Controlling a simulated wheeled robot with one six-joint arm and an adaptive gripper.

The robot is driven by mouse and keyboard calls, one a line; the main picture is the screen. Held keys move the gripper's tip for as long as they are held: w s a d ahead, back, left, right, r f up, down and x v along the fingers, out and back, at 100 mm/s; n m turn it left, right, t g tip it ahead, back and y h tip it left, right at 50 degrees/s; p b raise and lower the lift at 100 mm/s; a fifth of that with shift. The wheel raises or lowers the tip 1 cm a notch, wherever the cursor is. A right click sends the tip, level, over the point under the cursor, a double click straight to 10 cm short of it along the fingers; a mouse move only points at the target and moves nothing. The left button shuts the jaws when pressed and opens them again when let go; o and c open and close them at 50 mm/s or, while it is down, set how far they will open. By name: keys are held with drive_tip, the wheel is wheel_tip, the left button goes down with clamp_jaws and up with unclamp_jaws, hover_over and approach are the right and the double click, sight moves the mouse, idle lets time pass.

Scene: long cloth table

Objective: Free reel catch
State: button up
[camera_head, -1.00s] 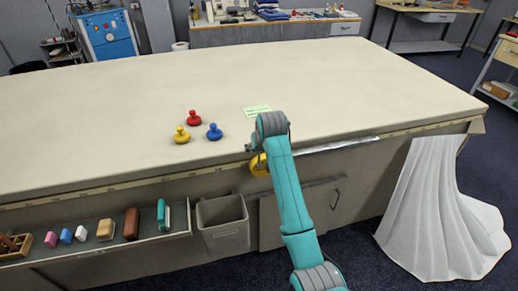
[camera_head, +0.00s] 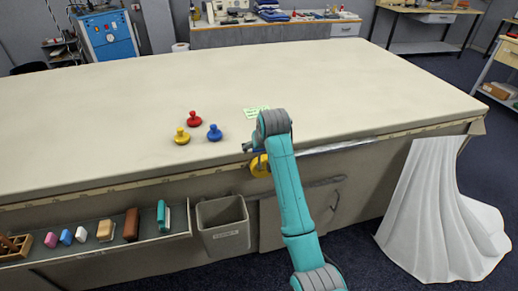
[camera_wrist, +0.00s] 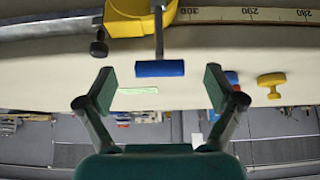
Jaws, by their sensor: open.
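A yellow reel (camera_head: 259,167) hangs at the table's front edge, partly behind my arm in the head view. In the wrist view the reel's yellow housing (camera_wrist: 140,20) is at the top, cut by the frame, with a dark knob beside it. A grey stem reaches from the housing to a blue bar-shaped grip (camera_wrist: 160,68). My gripper (camera_wrist: 159,87) is open, one green-padded finger on each side of the blue grip, with gaps on both sides. In the head view my gripper (camera_head: 252,148) is mostly hidden by my wrist.
Yellow (camera_head: 182,137), red (camera_head: 194,119) and blue (camera_head: 214,133) knobbed weights stand left on the table. A green note (camera_head: 256,111) lies behind my wrist. A measuring tape (camera_wrist: 260,15) runs along the edge. A grey bin (camera_head: 223,225) and a shelf of blocks are below.

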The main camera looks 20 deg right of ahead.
drive_tip(key=v, duration=1)
